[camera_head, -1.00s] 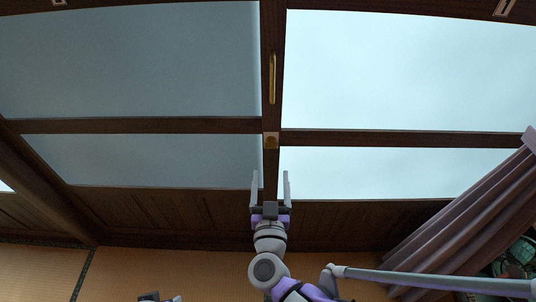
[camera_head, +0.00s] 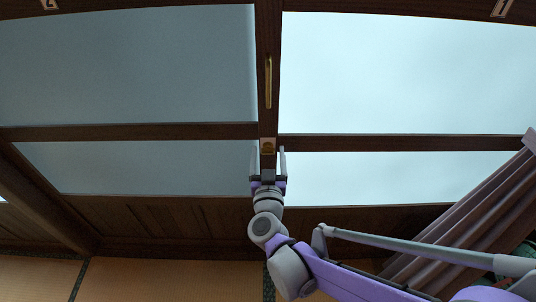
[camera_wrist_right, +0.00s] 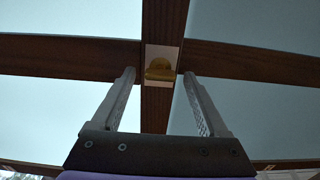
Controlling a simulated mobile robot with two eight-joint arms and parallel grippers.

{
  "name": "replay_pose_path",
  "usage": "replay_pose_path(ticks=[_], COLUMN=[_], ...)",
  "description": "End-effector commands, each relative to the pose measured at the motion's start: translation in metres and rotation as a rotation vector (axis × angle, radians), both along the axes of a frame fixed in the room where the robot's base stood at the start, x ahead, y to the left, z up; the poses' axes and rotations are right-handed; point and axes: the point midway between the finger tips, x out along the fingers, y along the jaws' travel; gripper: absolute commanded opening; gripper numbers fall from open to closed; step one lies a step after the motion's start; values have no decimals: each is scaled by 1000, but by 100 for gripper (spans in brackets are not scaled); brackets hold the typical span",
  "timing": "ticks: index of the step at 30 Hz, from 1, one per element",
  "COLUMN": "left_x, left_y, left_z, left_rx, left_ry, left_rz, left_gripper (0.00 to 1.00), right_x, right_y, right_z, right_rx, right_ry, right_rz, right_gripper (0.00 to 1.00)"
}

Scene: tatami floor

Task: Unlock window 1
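The window lock (camera_head: 268,146) is a small brass-coloured latch on a pale plate, on the dark wooden centre stile where the crossbars meet. It also shows in the right wrist view (camera_wrist_right: 159,70). The bright window (camera_head: 400,75) marked 1 is on the right of the stile. My right gripper (camera_head: 268,151) is open and empty. Its fingers point up, one on each side of the stile, with the tips about level with the lock in the picture. In the right wrist view the lock appears between the fingertips, and I see no contact. My left gripper is not in view.
A duller window pane (camera_head: 130,70) is on the left, under a tag that looks like 2. A long brass handle (camera_head: 268,82) is on the stile above the lock. A purple-grey curtain (camera_head: 470,215) hangs at the right. Tatami floor (camera_head: 150,280) lies below.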

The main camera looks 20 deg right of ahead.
Motion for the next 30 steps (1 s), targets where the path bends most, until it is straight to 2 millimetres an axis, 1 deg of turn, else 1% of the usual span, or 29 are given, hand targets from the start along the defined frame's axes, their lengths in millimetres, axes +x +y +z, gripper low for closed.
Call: replay_pose_path(ticks=[1, 2, 3, 8, 12, 13, 22, 26, 30], left_x=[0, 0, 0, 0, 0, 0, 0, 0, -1], left_y=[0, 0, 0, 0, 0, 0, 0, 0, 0], left_z=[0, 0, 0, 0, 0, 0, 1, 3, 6], left_rx=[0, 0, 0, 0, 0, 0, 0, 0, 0], left_ry=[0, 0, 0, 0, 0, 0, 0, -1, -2], left_rz=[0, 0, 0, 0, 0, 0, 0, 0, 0], left_gripper=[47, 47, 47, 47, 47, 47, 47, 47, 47], right_x=[0, 0, 0, 0, 0, 0, -1, -1, -1], right_y=[0, 0, 0, 0, 0, 0, 0, 0, -1], right_z=[0, 0, 0, 0, 0, 0, 0, 0, 1], right_rx=[0, 0, 0, 0, 0, 0, 28, 81, 170], right_ry=[0, 0, 0, 0, 0, 0, -8, -23, -49], right_rz=[0, 0, 0, 0, 0, 0, 0, 0, 0], right_gripper=[68, 63, 56, 27, 2, 0, 0, 0, 0])
